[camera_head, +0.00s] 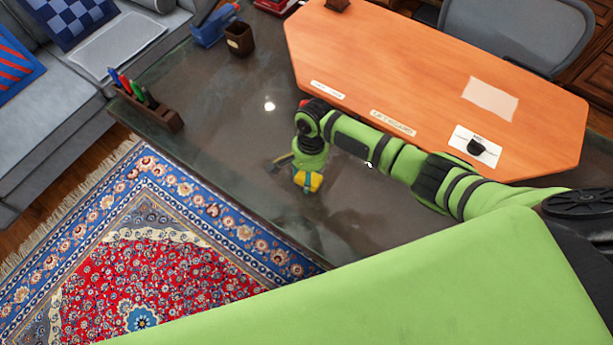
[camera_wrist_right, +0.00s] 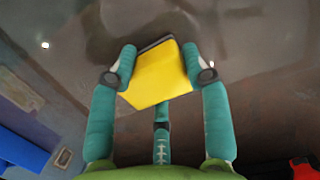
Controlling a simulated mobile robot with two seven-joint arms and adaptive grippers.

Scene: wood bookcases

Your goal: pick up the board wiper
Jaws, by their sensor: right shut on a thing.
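The board wiper (camera_head: 315,183) is a small yellow block with a dark edge, over the dark glossy desk top in the head view. My right gripper (camera_head: 301,174) reaches down to it and partly covers it. In the right wrist view the yellow wiper (camera_wrist_right: 155,78) sits between the teal fingers of my right gripper (camera_wrist_right: 160,66), one finger pressed on each side. The wiper is tilted in that view. I cannot tell whether it touches the desk or is just above it. My left gripper is not in view.
The desk (camera_head: 215,125) has bare room left of my right arm. A pen holder (camera_head: 160,112) stands at its left edge and a brown cup (camera_head: 239,40) at the back. An orange board (camera_head: 430,75) with cards lies behind my arm. A patterned rug (camera_head: 150,270) covers the floor.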

